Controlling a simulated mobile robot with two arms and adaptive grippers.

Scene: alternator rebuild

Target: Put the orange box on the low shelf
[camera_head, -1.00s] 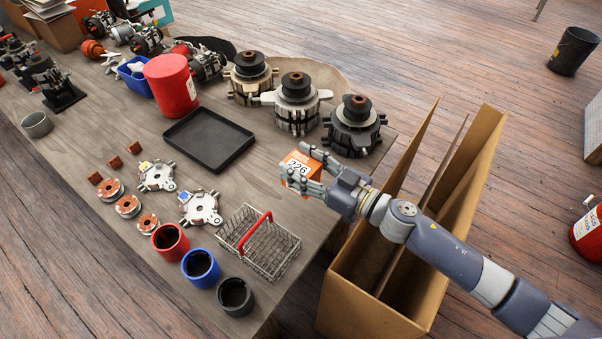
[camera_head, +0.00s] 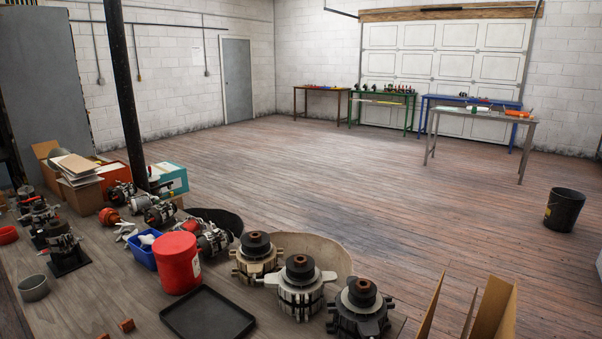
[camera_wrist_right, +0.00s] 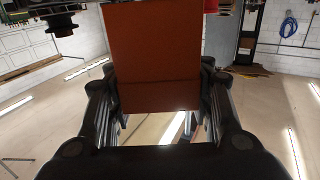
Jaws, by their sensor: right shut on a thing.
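The orange box (camera_wrist_right: 155,60) fills the upper middle of the right wrist view. My right gripper (camera_wrist_right: 158,100) is shut on it, with a finger on each side. Neither the box nor my right gripper shows in the head view now. My left gripper is in neither view. No low shelf can be made out for certain in these frames.
Cardboard box flaps (camera_head: 492,312) rise at the lower right. A black bucket (camera_head: 564,210) stands on open wooden floor. Several tables stand far back.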

